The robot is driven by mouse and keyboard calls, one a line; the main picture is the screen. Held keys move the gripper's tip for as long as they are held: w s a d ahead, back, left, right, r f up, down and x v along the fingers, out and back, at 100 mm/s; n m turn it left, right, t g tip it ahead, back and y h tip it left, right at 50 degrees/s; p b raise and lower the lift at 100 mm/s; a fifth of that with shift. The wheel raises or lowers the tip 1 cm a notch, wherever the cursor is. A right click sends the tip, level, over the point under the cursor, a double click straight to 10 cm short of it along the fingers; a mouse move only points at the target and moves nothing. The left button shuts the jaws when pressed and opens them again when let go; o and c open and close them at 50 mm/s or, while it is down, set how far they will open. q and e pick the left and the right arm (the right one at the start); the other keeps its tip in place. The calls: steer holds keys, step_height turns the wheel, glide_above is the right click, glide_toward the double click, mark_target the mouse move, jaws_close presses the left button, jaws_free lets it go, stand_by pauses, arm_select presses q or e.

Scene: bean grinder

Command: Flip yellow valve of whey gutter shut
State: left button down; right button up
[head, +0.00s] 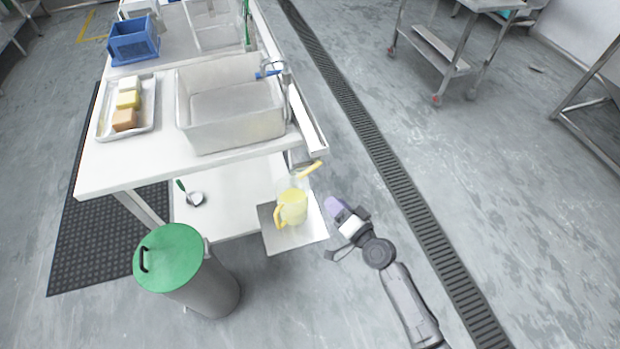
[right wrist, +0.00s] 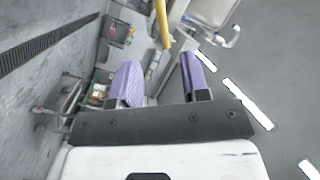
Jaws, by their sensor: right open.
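The yellow valve (head: 309,169) is a bar-shaped handle at the near end of the whey gutter (head: 304,110), slanting up to the right. The gutter runs along the table's right edge. My right gripper (head: 336,206) is open and empty, to the right of and nearer than the valve, apart from it. In the right wrist view the yellow valve (right wrist: 161,24) shows beyond the gap between the purple fingers (right wrist: 163,82). My left gripper is not in view.
A yellow jug (head: 293,207) stands on a metal plate (head: 314,232) below the valve. A vat (head: 228,135) with a blue-handled tap (head: 268,73) stands on the table (head: 155,172). A green-lidded bin (head: 175,260) stands at front left. The floor right of the gripper is clear.

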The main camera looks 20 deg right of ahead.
mark_target(310, 170)
steer(key=b+x, duration=0.2)
steer(key=x, duration=1)
steer(key=shift+a, duration=0.1)
steer(key=shift+s, duration=0.1)
jaws_close()
